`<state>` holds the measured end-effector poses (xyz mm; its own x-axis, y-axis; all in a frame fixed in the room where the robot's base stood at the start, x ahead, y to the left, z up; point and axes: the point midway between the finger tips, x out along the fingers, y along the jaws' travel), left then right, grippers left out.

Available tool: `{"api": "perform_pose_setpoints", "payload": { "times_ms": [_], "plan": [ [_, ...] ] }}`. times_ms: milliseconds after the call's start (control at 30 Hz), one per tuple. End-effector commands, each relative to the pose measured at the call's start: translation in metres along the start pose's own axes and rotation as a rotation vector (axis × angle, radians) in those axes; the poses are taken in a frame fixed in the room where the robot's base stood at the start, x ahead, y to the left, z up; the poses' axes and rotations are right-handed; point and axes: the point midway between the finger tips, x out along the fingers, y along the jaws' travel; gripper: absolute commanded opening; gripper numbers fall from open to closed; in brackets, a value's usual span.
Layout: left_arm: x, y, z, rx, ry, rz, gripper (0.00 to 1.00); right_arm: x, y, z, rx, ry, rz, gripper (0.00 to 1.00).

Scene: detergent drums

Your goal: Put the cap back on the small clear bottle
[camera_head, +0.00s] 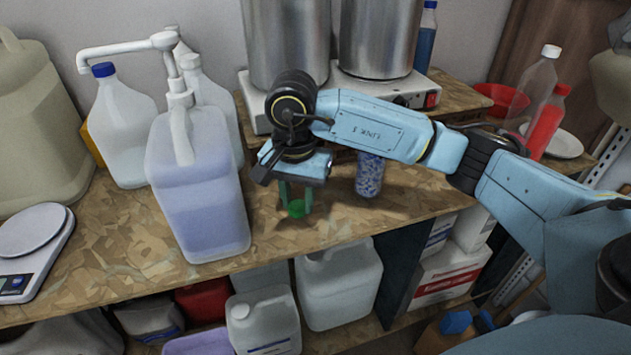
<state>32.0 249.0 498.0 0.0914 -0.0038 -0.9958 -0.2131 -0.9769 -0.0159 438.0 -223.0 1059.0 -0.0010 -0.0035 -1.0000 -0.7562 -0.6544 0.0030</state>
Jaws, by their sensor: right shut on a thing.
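A small green cap (296,209) is between the fingertips of my right gripper (295,195). The right gripper points down and is shut on it, over the front part of the wooden bench. A small clear bottle (370,177) with blue and white speckled contents stands upright to the right of the gripper. Its top is hidden behind my right forearm. The cap and the bottle are apart. My left gripper is not in view.
A jug of pale violet liquid with a pump (197,185) stands close left of the gripper. Two steel pots (380,40) stand behind on a hotplate. A scale (35,245) is at far left. The bench (330,212) is bare in front of the bottle.

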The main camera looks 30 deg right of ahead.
Motion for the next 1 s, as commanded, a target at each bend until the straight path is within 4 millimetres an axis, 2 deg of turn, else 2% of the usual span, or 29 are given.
{"api": "perform_pose_setpoints", "payload": {
  "times_ms": [200, 400, 600, 1000],
  "plan": [
    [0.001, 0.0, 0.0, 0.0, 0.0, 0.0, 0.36, 0.004, -0.001, 0.014, -0.492, -0.002, -0.002, 0.09],
    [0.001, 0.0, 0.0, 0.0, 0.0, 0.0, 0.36, 0.006, -0.002, 0.022, -0.773, -0.002, -0.003, 0.09],
    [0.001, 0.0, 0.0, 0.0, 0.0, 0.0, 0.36, 0.007, -0.002, 0.024, -0.86, -0.002, -0.003, 0.09],
    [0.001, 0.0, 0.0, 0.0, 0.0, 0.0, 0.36, 0.007, -0.002, 0.024, -0.858, -0.002, -0.003, 0.09]
  ]
}}
